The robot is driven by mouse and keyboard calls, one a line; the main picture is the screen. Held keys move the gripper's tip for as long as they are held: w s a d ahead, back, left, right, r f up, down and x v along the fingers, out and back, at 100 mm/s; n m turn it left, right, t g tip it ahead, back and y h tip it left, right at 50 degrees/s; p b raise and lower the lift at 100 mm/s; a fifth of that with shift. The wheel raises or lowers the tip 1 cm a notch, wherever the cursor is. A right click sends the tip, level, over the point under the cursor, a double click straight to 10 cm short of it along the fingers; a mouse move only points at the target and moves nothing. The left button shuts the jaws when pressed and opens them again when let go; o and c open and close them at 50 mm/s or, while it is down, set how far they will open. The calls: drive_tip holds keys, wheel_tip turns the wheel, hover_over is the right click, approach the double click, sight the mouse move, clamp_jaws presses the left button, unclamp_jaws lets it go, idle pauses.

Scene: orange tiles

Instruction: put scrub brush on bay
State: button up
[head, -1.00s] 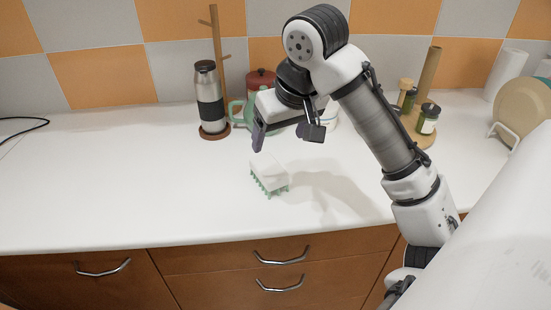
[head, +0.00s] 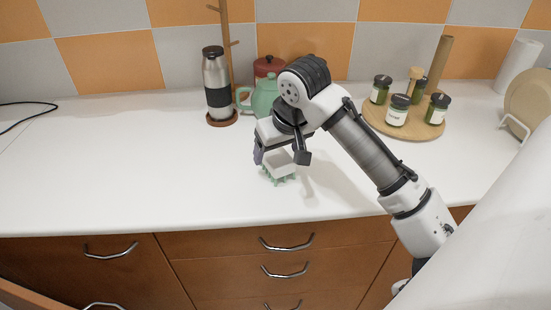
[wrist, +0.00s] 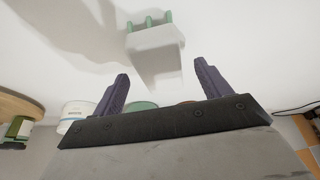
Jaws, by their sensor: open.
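The scrub brush (head: 278,166), a white block with green bristles, sits bristles-down on the white counter near its front. My gripper (head: 280,156) is open just above and around it, with one finger to each side in the head view. In the wrist view, the brush (wrist: 156,42) lies just beyond the tips of my open gripper (wrist: 161,70), roughly between them. I cannot tell whether the fingers touch it. Nothing in view is clearly identifiable as the bay.
A round wooden board (head: 408,127) holds several jars at right. The counter's left part (head: 120,160) is clear. Drawers lie below the front edge.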

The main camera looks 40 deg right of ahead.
sight(277, 155)
drive_tip(key=shift+x, duration=1.1)
drive_tip(key=shift+f, duration=0.25)
drive_tip(key=c, duration=1.2)
drive_tip(key=shift+r, duration=0.1)
wheel_tip(277, 155, up, 20)
drive_tip(key=shift+r+b, duration=0.15)
drive_tip(key=shift+b, duration=0.15)
